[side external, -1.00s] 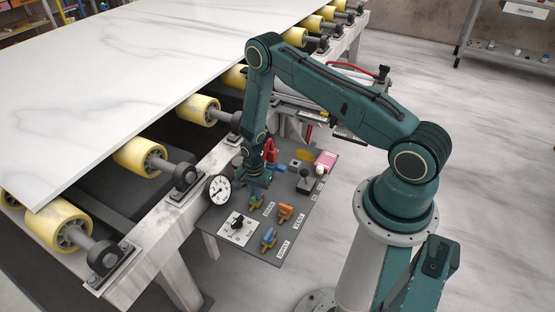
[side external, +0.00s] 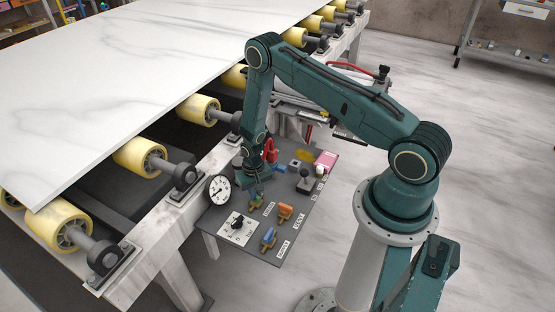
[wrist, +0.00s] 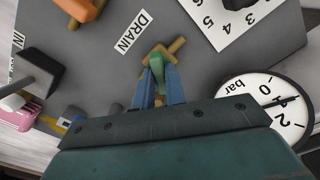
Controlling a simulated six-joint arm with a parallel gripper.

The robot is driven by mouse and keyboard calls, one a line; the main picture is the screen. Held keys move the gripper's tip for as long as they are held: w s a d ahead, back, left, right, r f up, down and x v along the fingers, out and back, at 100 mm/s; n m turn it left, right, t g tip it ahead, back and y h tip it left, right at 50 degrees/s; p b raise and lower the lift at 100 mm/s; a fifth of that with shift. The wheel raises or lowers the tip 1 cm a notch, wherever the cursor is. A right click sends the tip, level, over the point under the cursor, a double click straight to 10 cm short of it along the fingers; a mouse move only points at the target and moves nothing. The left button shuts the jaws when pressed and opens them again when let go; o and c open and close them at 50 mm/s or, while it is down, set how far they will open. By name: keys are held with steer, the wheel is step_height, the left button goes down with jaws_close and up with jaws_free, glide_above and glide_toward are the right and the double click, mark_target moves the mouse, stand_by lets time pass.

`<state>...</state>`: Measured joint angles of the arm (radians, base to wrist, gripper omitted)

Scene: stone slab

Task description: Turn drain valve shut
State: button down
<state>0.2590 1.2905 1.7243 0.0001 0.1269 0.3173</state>
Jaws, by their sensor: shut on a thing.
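The drain valve has a green handle (wrist: 155,68) on a brass body (wrist: 176,46), beside the DRAIN label (wrist: 133,33) on the grey panel. In the wrist view the handle lies at an angle to the brass pipe, pointing toward my gripper. My gripper (wrist: 156,82) is shut on the green handle, with one blue finger on each side of it. In the side view my gripper (side external: 256,190) is low over the panel (side external: 225,212), and the valve (side external: 256,202) shows just below it, partly hidden.
A pressure gauge (side external: 218,189) stands close to my gripper at the panel's left edge. An orange-handled valve (side external: 285,212), a blue-handled valve (side external: 268,237), a numbered dial (side external: 238,225) and a black lever (side external: 305,181) are nearby. A pink box (side external: 325,160) sits at the far end.

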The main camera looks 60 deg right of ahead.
mark_target(256, 194)
steer(key=n, duration=0.6)
steer(key=shift+n, duration=0.3)
stand_by(0.4)
steer(key=c, duration=1.4)
jaws_free()
steer(key=shift+c, duration=0.2)
steer(key=shift+r, duration=0.15)
step_height(256, 194, up, 14)
steer(key=shift+f, duration=0.25)
